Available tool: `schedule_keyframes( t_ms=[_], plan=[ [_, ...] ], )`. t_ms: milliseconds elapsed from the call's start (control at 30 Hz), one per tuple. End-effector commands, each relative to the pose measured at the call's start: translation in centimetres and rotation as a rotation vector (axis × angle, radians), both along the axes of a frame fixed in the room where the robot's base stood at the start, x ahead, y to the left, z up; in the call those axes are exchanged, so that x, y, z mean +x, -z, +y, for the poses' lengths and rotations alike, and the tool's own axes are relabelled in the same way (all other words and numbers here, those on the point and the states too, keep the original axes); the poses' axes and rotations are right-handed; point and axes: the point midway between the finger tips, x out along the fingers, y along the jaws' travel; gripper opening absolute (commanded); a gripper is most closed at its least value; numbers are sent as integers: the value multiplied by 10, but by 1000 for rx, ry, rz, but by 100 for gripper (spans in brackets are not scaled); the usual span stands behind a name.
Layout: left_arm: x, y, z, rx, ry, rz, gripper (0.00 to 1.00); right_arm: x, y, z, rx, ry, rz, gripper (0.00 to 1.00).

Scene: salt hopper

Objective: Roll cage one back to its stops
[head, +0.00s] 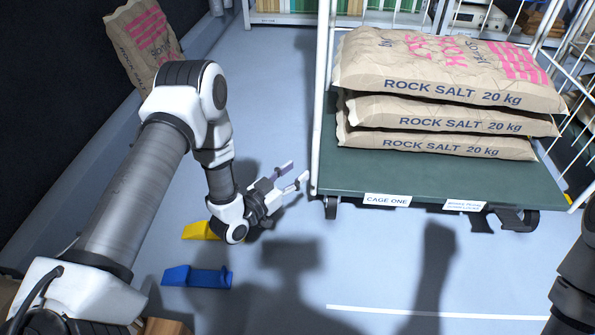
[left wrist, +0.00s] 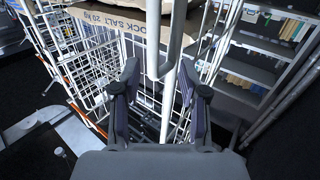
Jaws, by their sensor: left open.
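Cage one (head: 350,178) is a white wire roll cage with a dark green deck, a "CAGE ONE" label on its front edge and castors beneath. It carries a stack of three rock salt bags (head: 440,75). My left gripper (head: 294,174) is open, just left of the cage's front left post (head: 321,90). In the left wrist view, the open fingers (left wrist: 158,95) point at the cage, with a white post (left wrist: 166,45) in line with the gap; I cannot tell whether it is between them. My right gripper is out of view. I cannot make out the stops.
A yellow wedge (head: 200,231) and a blue wedge (head: 197,277) lie on the floor below my left arm. Another salt bag (head: 143,42) leans at the left wall. Shelving (head: 340,18) stands behind. A white line (head: 430,312) crosses the clear floor in front of the cage.

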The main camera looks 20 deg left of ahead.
Motion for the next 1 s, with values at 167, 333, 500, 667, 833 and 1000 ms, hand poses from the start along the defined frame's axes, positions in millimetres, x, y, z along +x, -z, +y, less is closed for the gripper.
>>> schedule_keyframes(
  t_ms=[167, 333, 500, 667, 833, 1000],
  plan=[
    [-1, 18, -13, 0, -40, -4, 43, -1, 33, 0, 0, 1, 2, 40],
    [28, 18, -20, 1, -38, -6, 43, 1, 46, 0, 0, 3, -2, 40],
    [57, 18, -28, 1, -38, -4, 43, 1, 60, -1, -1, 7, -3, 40],
    [69, 15, -30, 0, -40, -1, 43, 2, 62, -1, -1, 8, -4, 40],
    [69, 14, -30, -1, -40, 0, 43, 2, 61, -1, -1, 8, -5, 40],
    [69, 14, -30, -1, -40, 0, 0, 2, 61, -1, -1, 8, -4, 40]
  ],
)
